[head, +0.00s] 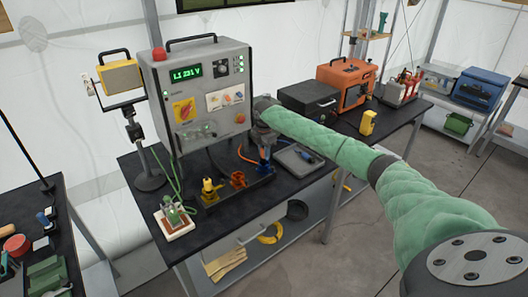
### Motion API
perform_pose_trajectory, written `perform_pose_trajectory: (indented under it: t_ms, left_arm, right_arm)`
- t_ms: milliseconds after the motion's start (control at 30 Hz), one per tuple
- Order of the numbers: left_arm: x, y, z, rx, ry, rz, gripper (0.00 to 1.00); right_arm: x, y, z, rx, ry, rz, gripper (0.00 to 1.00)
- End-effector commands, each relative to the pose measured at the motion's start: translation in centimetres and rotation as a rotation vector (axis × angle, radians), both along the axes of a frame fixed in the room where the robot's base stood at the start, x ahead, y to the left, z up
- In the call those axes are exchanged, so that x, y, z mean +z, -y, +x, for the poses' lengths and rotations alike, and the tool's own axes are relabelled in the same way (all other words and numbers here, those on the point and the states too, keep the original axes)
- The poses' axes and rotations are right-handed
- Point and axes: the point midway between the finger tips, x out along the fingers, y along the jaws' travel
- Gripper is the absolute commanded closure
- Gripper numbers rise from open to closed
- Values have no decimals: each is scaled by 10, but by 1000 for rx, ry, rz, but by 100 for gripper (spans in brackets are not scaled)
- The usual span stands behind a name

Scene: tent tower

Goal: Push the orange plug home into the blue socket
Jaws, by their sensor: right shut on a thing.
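My right arm crosses from the lower right, and its gripper (264,146) points down at the right end of a dark rail on the bench. It is shut on a small plug that its fingers mostly hide. An orange cable (246,158) loops into that spot. The blue socket (265,168) is directly below the fingers, at the right end of the rail. I cannot tell how deep the plug sits in it. My left gripper is not in view.
An orange socket (237,180) and a yellow one (210,190) stand left of the blue socket. A grey tray (300,161) lies close on the right. A tall grey instrument box (200,95) rises behind. A white-based item (174,222) stands at the bench's front left.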

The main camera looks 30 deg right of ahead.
Motion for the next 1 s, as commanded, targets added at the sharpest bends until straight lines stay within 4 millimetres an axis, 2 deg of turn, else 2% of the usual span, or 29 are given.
perform_pose_trajectory:
  t_ms: [1000]
  left_arm:
    - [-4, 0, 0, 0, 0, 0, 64]
  right_arm:
    - [-15, 0, 0, 0, 0, 1, 95]
